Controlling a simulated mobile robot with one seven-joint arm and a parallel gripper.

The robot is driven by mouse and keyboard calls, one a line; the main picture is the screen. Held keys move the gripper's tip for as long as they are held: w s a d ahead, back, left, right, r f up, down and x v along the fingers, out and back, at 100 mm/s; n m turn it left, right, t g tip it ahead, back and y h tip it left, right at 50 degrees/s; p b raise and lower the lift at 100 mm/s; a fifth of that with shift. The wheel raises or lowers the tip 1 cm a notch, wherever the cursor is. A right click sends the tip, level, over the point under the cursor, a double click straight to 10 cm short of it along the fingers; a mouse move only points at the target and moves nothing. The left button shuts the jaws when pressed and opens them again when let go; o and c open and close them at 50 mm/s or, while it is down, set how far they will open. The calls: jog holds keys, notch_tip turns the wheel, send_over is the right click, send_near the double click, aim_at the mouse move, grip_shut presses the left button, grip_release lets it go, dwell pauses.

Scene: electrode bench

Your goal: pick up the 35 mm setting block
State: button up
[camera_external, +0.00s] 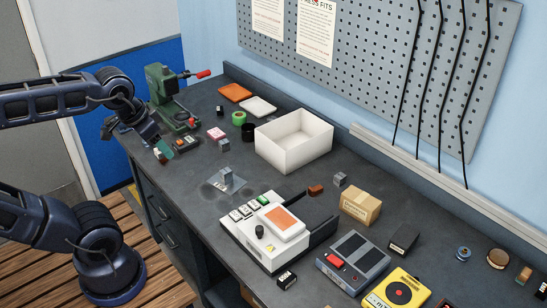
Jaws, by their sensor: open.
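I cannot tell for sure which piece is the 35 mm setting block; no size marking is readable. Small grey metal blocks show in the external view: one block (340,179) stands right of the white bin, and another block (227,174) stands on a clear sheet near the middle of the bench. My gripper (160,146) is at the left end of the bench, open, well apart from both blocks. Its fingertips are small and dark here, and nothing is visibly held.
A white bin (276,148) stands at the back. A white device (247,243) with an orange pad is at the front middle. A green vise-like press (160,84) stands near my gripper. A cardboard box (360,205), grey device (352,262) and yellow device (398,292) crowd the right.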

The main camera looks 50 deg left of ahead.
jog(key=shift+w, duration=0.1)
jog(key=w+d+r+m+g, duration=0.1)
jog(key=w+r+m, duration=0.1)
jog(key=w, duration=0.6)
jog(key=w+d+r+m, duration=0.1)
jog(key=w+r+m, duration=0.15)
jog(key=w, duration=0.45)
jog(key=m+g, duration=0.4)
jog(key=m, duration=1)
send_over(341, 175)
jog(key=shift+n, duration=0.25)
jog(key=f, duration=3)
jog(key=shift+s+d+f, duration=0.2)
jog(key=shift+s+d, duration=0.05)
jog(key=shift+w+a+f, duration=0.1)
jog(key=shift+a+f, duration=0.05)
jog(key=shift+f, duration=1.15)
jog(key=shift+w+a+f, duration=0.1)
jog(key=shift+a+f, duration=0.05)
jog(key=shift+f, duration=1.15)
jog(key=shift+r, duration=0.1)
grip_shut()
